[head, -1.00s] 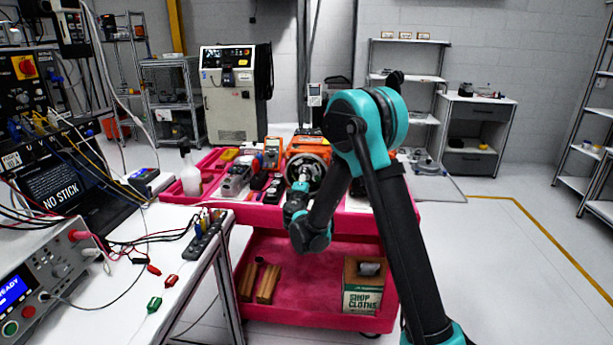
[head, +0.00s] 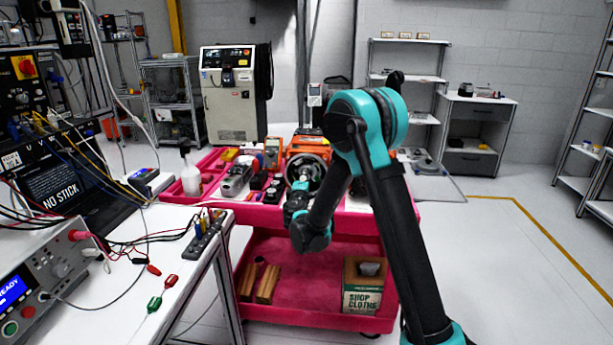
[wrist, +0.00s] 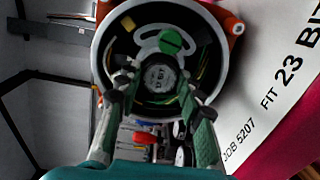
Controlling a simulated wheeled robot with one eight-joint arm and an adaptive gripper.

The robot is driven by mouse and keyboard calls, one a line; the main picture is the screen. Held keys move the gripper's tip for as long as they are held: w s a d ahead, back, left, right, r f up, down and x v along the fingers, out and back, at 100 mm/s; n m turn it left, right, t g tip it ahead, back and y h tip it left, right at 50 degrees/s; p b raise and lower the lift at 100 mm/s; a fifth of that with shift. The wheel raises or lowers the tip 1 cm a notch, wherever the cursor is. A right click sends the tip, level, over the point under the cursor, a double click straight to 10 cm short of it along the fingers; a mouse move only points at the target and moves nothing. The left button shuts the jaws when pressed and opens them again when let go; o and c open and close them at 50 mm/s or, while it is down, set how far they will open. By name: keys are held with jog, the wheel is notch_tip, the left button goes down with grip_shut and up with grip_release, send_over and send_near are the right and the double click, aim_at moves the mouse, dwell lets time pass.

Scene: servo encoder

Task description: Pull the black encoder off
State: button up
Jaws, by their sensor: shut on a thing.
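The black encoder (wrist: 161,77) is a small round dark cap with a pale ring at the centre of the wrist view. It sits inside the open round end of an orange motor housing (wrist: 233,24). My gripper (wrist: 160,84) has a finger on each side of the encoder and is shut on it. A green round part and loose wires show in the housing around it. In the head view, the orange motor (head: 312,143) stands on the pink cart and my gripper (head: 301,187) reaches its open end. The encoder is too small to make out there.
A printed white sheet (wrist: 265,95) lies beside the motor. A white bench (head: 150,235) with instruments and wires stands left. The floor at right is clear.

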jog(key=shift+s, duration=0.8)
jog(key=shift+s, duration=0.35)
jog(key=shift+s+a, duration=0.1)
jog(key=shift+s, duration=0.45)
jog(key=s, duration=0.5)
jog(key=shift+s, duration=0.35)
